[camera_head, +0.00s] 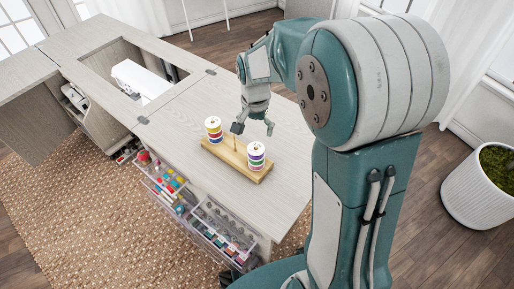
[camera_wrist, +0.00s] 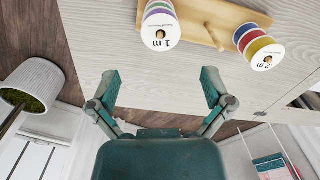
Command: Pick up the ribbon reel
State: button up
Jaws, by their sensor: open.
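Two ribbon reels stand on a wooden stand (camera_head: 230,157) on the cabinet top. One reel (camera_head: 213,129) has red, yellow and blue bands; it shows at the upper right of the wrist view (camera_wrist: 258,45) with a "2 m" label. The other reel (camera_head: 256,156) has purple and green bands; it shows at the top of the wrist view (camera_wrist: 160,25) with a "1 m" label. A bare peg (camera_wrist: 215,37) rises between them. My gripper (camera_head: 254,126) is open and empty, beyond the stand in the head view. Its spread fingers (camera_wrist: 159,76) touch neither reel in the wrist view.
The pale cabinet top (camera_head: 185,100) is clear around the stand. A white machine (camera_head: 140,80) sits in the cabinet's opening at the left. Open drawers (camera_head: 205,222) with sewing supplies jut from the front. A white plant pot (camera_head: 482,190) stands at the right.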

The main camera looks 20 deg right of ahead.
aim_at(255, 147)
jog(key=f, duration=0.2)
jog(key=a+f, duration=0.1)
jog(key=f, duration=0.1)
jog(key=shift+f, duration=0.4)
jog(key=f, duration=0.1)
jog(key=d+f, duration=0.1)
jog(key=f, duration=0.2)
jog(key=shift+w+d+f, duration=0.1)
jog(key=shift+w+d, duration=0.15)
jog(key=shift+w, duration=0.05)
jog(key=shift+f, duration=0.55)
jog(key=shift+a, duration=0.2)
jog(key=c, duration=0.9)
